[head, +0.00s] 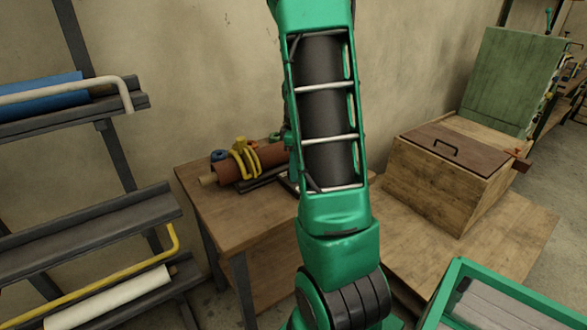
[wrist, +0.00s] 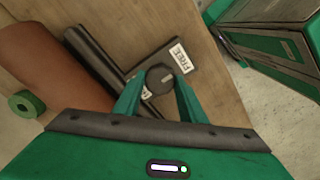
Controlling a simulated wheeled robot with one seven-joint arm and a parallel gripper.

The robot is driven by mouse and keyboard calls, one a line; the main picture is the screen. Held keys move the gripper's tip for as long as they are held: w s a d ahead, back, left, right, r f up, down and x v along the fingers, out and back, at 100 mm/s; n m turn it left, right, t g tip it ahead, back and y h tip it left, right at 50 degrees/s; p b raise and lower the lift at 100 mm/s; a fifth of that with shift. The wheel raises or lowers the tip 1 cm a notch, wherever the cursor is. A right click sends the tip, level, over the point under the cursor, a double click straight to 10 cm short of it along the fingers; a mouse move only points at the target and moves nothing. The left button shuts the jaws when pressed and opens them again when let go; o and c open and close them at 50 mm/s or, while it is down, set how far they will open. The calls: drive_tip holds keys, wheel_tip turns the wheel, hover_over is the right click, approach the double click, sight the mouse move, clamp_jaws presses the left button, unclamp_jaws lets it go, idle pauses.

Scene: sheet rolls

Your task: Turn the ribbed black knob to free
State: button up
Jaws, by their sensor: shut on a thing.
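In the wrist view the round black knob (wrist: 159,76) sits on a dark plate, with a light mark on its top. A white label reading FREE (wrist: 181,56) lies up and right of it. Another white label beside the knob is mostly covered by my left finger. My gripper (wrist: 158,83) has its two green fingers on either side of the knob, shut on it. I cannot tell exactly where the knob's mark points. In the head view my green arm hides the knob and the gripper.
A brown roll (head: 262,160) lies on the wooden table (head: 215,205), with a yellow handled piece (head: 243,157) by it. A dark bar (wrist: 95,58) runs beside the plate. A wooden box (head: 450,180) stands right; racks with rolls (head: 110,298) stand left.

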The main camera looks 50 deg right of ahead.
drive_tip(key=shift+s, duration=0.1)
drive_tip(key=o, duration=1)
drive_tip(key=shift+r, duration=0.1)
wheel_tip(320, 180, up, 11)
drive_tip(key=shift+f, duration=0.2)
drive_tip(key=s+a+m, duration=0.4)
drive_tip(key=s+a, duration=0.2)
drive_tip(key=s+a+f+m, duration=0.1)
drive_tip(key=s+a+m, duration=0.3)
drive_tip(key=s+a, duration=0.3)
drive_tip(key=s+a+m, duration=0.4)
drive_tip(key=s+a, duration=0.3)
drive_tip(key=shift+s+a+f+m, duration=0.15)
drive_tip(key=shift+a+m, duration=0.05)
drive_tip(key=shift+m, duration=0.2)
